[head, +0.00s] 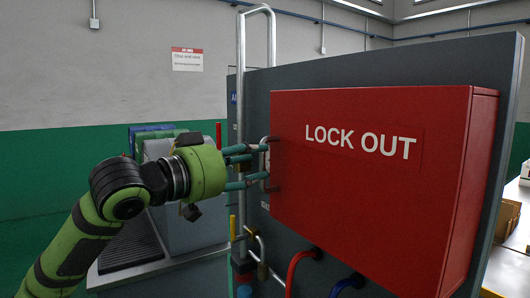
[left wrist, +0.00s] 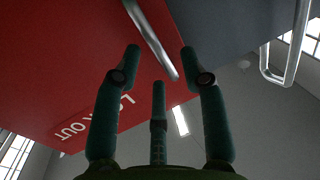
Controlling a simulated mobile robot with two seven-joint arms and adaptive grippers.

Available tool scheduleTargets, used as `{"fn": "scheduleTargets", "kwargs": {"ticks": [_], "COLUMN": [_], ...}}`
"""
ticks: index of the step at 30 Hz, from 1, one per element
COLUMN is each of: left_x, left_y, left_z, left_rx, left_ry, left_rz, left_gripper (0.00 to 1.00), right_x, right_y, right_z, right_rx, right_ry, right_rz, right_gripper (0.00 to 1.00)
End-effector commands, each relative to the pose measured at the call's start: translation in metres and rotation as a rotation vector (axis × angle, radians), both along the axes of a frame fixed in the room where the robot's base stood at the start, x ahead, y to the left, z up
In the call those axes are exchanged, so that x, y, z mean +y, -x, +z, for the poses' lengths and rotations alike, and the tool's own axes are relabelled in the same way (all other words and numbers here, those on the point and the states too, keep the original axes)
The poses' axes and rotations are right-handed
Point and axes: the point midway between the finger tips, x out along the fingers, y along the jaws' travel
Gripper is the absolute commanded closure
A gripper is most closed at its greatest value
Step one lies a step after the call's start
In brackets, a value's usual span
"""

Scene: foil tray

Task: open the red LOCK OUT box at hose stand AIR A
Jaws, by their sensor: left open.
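The red LOCK OUT box (head: 365,190) is mounted on a dark grey panel, and its front looks shut. It also shows in the left wrist view (left wrist: 60,60), with the lettering upside down. My right gripper is not in view.
The grey panel (head: 250,120) carries a tall bent metal rail (head: 241,80) left of the box. Red (head: 300,262) and blue (head: 347,284) hoses hang below the box. A grey cabinet (head: 190,218) stands behind my left arm. A table with boxes (head: 508,218) is at the far right.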

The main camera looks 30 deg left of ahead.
Motion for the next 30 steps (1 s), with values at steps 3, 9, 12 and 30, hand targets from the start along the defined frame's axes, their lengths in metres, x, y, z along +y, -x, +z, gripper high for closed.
{"fn": "scheduleTargets", "kwargs": {"ticks": [3,9,12,30], "left_x": [-0.007,-0.011,-0.011,-0.012], "left_y": [-0.017,-0.031,-0.032,-0.034], "left_z": [0.004,0.001,0.000,0.001], "left_rx": [0.001,-0.001,-0.002,-0.002], "left_ry": [0.002,-0.001,-0.002,-0.002], "left_rz": [-0.003,-0.001,0.000,0.001], "left_gripper": [0.57,0.57,0.57,1.00], "right_x": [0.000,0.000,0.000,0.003], "right_y": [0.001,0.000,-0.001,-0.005], "right_z": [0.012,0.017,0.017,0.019], "right_rx": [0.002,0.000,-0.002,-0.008], "right_ry": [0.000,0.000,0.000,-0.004], "right_rz": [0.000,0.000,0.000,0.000], "right_gripper": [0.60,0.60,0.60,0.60]}}
